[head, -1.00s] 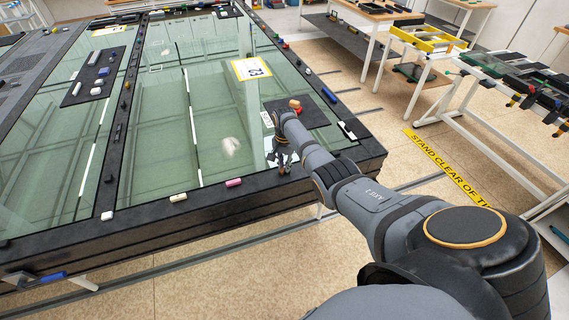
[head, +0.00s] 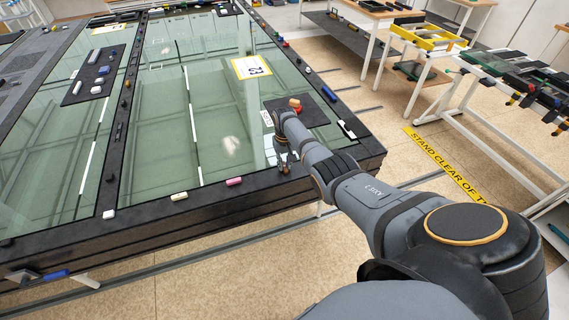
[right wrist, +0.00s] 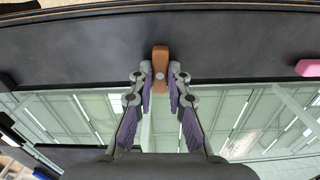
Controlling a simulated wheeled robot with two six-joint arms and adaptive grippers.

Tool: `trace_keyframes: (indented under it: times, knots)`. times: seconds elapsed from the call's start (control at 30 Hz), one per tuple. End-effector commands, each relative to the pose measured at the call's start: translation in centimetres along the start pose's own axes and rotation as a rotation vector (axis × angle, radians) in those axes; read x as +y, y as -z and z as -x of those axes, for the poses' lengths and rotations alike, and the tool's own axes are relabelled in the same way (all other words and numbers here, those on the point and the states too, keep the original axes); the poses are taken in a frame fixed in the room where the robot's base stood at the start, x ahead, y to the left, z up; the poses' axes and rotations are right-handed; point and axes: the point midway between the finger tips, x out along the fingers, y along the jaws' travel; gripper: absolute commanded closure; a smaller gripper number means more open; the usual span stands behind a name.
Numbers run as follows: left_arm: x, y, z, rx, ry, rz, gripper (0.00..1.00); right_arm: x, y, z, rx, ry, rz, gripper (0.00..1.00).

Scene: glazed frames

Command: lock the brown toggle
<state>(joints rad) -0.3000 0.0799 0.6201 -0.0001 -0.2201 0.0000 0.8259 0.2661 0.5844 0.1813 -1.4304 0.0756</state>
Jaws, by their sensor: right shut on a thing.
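The brown toggle (right wrist: 160,60) is a small rounded bar on the black frame border in the right wrist view. It stands upright in that picture, its length across the border, its lower end near the glass edge. My right gripper (right wrist: 160,78) is shut on the lower part of the toggle, one finger on each side. In the head view my right gripper (head: 284,162) is at the frame's near border, and I cannot make out the toggle clearly there. My left gripper is not in view.
A pink toggle (head: 234,182) and a cream one (head: 179,196) sit on the same border. The glass pane (head: 215,110) lies beyond. A dark mat (head: 312,112) with small pieces is behind my right wrist. A blue-handled clamp (head: 54,275) is at lower left.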

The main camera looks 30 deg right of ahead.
Motion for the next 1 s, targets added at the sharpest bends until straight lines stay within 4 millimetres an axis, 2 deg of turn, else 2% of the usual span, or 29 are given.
trace_keyframes:
  times: [0.3,0.77,0.8,0.93,1.0]
  knots:
    - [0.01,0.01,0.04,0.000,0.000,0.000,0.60,-0.02,0.00,-0.01,0.000,0.000,0.087,1.00]
    - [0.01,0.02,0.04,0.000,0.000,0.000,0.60,-0.02,0.00,-0.01,0.000,0.000,0.098,1.00]
    - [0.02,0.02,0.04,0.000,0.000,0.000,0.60,-0.02,0.00,0.00,0.000,0.000,0.097,0.80]
    - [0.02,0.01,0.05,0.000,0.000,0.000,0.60,-0.02,0.00,0.00,0.000,0.000,0.097,0.62]
    - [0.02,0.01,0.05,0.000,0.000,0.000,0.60,-0.01,0.00,0.00,0.000,0.000,0.097,0.61]
